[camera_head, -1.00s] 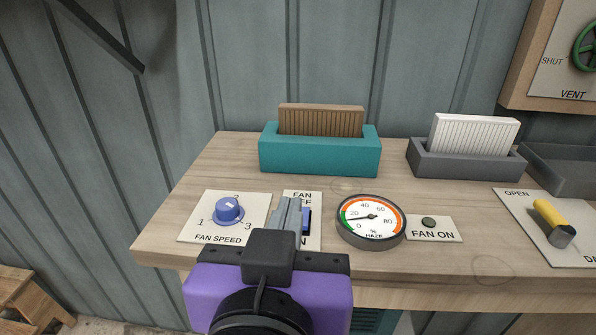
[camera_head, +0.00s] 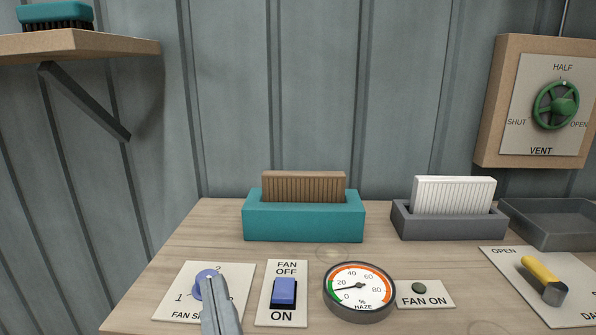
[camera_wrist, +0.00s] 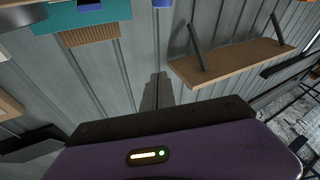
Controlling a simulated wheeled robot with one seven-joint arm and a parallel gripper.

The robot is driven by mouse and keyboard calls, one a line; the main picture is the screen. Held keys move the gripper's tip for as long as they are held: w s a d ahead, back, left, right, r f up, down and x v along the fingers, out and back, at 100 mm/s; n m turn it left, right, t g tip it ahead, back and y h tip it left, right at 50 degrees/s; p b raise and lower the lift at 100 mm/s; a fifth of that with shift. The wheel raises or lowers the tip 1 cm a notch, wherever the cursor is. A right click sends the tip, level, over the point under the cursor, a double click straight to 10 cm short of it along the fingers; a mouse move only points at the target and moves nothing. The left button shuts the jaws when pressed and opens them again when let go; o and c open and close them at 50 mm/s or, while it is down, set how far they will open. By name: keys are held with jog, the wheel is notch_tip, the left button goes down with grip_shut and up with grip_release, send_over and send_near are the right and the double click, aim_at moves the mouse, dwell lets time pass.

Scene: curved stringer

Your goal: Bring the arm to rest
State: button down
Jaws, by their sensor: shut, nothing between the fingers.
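My gripper (camera_head: 219,306) is shut and empty. In the head view its grey fingers rise from the bottom edge at the lower left, in front of the fan speed dial (camera_head: 205,283), hiding part of that blue dial and its plate. I cannot tell whether the fingers touch the dial. In the wrist view the closed fingers (camera_wrist: 156,92) point toward the grey ribbed wall, with my purple wrist body below them.
The bench (camera_head: 190,238) holds a fan switch (camera_head: 284,292), haze gauge (camera_head: 359,291), fan lamp (camera_head: 419,288), teal holder (camera_head: 304,222), grey holder (camera_head: 449,223), tray (camera_head: 550,226) and yellow-handled lever (camera_head: 541,272). A shelf (camera_head: 80,46) juts out upper left; a vent wheel (camera_head: 556,105) is right.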

jog(key=s+d+f+b, duration=0.1)
jog(key=s+d+f, duration=0.1)
jog(key=d+f, duration=0.3)
jog(key=s+d+f+m+b, duration=0.1)
jog(key=s+d+f, duration=0.25)
jog(key=f, duration=0.45)
jog(key=s+d+f+b, duration=0.1)
jog(key=s+d+f, duration=0.1)
jog(key=d+f, duration=0.35)
jog(key=s+d+f+m+g+h+b, duration=0.3)
jog(key=s+d+f+m+h, duration=0.3)
jog(key=s+d+f, duration=0.8)
jog(key=s+f+g+h, duration=0.1)
jog(key=s+f+h, duration=0.1)
jog(key=s, duration=0.1)
jog(key=shift+s+f+g, duration=0.15)
jog(key=shift+f+g, duration=0.15)
